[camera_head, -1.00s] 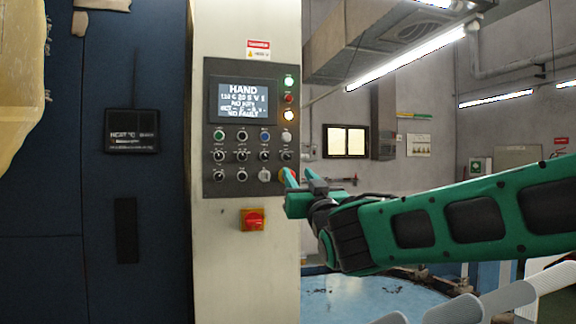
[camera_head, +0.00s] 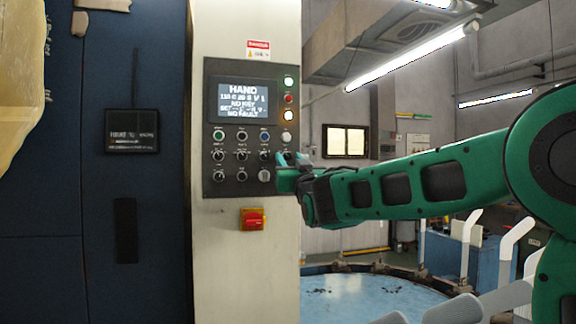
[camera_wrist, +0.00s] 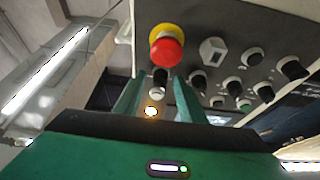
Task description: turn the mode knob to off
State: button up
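The control panel (camera_head: 211,125) has several knobs and buttons under a screen (camera_head: 242,100) reading HAND. Labels are too small to read, so I cannot tell which knob is the mode knob. My gripper (camera_head: 287,164) is at the panel's lower right edge and covers part of the right column. In the wrist view my gripper (camera_wrist: 157,88) is open, its fingers on either side of a black knob (camera_wrist: 160,77) below the red emergency stop (camera_wrist: 166,50). Gaps show beside the knob; I cannot tell how deep the fingertips reach.
A grey key switch (camera_wrist: 212,50) and several black knobs lie right of the fingers in the wrist view. A red and yellow switch (camera_head: 252,219) sits below the panel. A blue round table (camera_head: 370,300) stands to the right.

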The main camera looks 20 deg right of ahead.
grip_shut()
jog(key=shift+m, duration=0.4)
jog(key=m+h, duration=0.1)
jog(key=m, duration=0.1)
jog(key=m+h, duration=0.2)
jog(key=m, duration=0.1)
jog(key=shift+a, duration=0.15)
jog(key=m+g+h, duration=0.1)
jog(key=m, duration=0.2)
jog(key=m+g+h, duration=0.1)
jog(key=m, duration=0.2)
jog(key=shift+r+h, duration=0.15)
jog(key=shift+h, duration=0.25)
jog(key=shift+m, duration=0.5)
